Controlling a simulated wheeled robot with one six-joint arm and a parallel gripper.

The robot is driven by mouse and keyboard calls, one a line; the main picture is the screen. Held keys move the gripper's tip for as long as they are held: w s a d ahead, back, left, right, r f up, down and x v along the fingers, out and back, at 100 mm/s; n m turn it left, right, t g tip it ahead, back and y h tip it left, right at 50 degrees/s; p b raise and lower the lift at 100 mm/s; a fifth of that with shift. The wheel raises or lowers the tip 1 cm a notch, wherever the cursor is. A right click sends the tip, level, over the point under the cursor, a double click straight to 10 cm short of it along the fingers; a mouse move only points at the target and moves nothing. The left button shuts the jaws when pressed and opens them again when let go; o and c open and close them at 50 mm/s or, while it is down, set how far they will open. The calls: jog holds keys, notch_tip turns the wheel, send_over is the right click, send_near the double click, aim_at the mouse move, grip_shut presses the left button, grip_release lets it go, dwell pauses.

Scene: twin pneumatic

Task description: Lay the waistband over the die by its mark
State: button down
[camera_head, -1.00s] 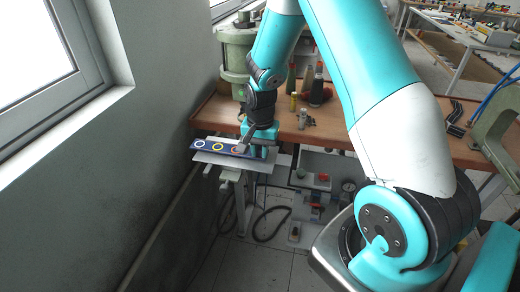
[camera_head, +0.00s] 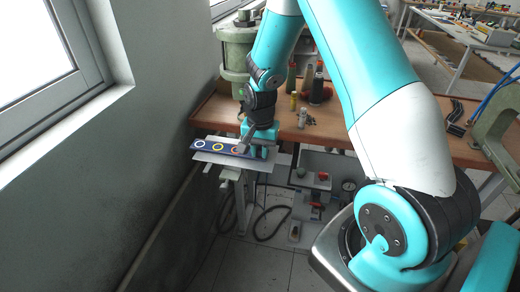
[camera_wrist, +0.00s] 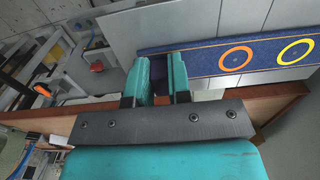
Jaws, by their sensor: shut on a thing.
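The waistband is a dark blue strip (camera_head: 209,147) with a white, a yellow and an orange ring along it. It lies lengthwise over a pale grey plate (camera_head: 210,159) at the bench's front left. My gripper (camera_head: 244,148) is at the strip's right end, beyond the orange ring. In the wrist view the teal fingers (camera_wrist: 160,72) are shut on the strip (camera_wrist: 206,62), and its orange and yellow rings show to the right. I cannot tell whether the strip touches the plate. I cannot make out which part is the die or its mark.
A green machine (camera_head: 236,48) stands behind my gripper. A brown bench (camera_head: 345,130) carries several bottles (camera_head: 316,90) and small parts to the right. A grey wall (camera_head: 140,150) with a window is close on the left. Pneumatic parts (camera_head: 325,180) hang below the bench.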

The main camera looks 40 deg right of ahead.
jog(key=shift+f, duration=0.1)
jog(key=c, duration=1)
grip_release()
notch_tip(320, 180, up, 18)
jog(key=b, duration=0.2)
jog(key=shift+f+b, duration=0.25)
jog(key=shift+b, duration=0.15)
